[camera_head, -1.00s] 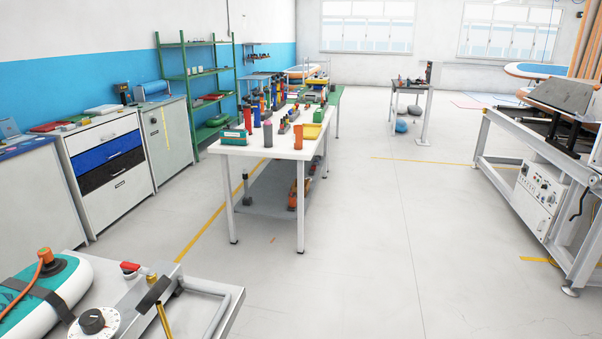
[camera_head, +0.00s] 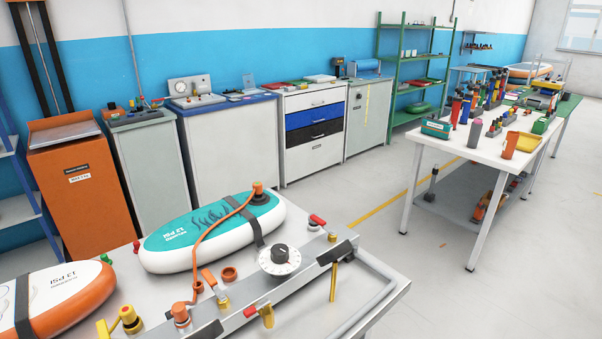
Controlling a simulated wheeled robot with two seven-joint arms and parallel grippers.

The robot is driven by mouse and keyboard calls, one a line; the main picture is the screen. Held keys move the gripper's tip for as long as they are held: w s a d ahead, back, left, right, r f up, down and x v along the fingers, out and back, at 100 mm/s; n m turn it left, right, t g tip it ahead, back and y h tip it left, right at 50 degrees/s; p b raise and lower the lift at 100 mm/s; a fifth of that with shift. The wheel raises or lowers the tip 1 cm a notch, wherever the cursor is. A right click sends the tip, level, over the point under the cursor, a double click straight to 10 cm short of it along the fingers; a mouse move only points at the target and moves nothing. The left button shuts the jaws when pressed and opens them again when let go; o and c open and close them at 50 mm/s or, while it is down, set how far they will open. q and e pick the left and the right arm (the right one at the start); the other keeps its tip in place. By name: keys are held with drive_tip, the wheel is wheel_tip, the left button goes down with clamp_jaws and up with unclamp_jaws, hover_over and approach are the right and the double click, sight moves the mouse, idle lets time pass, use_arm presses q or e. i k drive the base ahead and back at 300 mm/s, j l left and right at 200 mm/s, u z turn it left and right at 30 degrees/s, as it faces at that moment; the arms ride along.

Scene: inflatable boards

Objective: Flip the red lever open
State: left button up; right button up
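Two red levers show on the near workbench (camera_head: 378,312). One red lever (camera_head: 317,219) sits on a fitting behind the grey metal bar (camera_head: 215,320), near the black and white dial (camera_head: 279,260). The other red lever (camera_head: 250,311) is on a brass valve (camera_head: 267,315) at the front of the bar. I cannot tell which one is meant, nor whether either valve is open or closed. Neither of my grippers is in view.
A teal and white inflatable board (camera_head: 212,232) and an orange and white one (camera_head: 55,300) lie on the near bench. An orange hose (camera_head: 208,235) runs to the teal board. Cabinets (camera_head: 235,140) line the wall. A white table (camera_head: 480,140) stands right, with clear floor between.

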sight(321, 222)
drive_tip(key=l+u, duration=0.1)
drive_tip(key=u, duration=0.85)
drive_tip(key=i+l+u, duration=0.1)
drive_tip(key=l+u, duration=0.4)
drive_tip(key=l, duration=0.45)
drive_tip(key=l+u, duration=0.45)
drive_tip(key=l, duration=0.45)
drive_tip(key=k+l, duration=0.1)
drive_tip(key=l, duration=1.1)
drive_tip(key=k+l, duration=0.15)
drive_tip(key=l, duration=0.4)
drive_tip(key=u, duration=0.05)
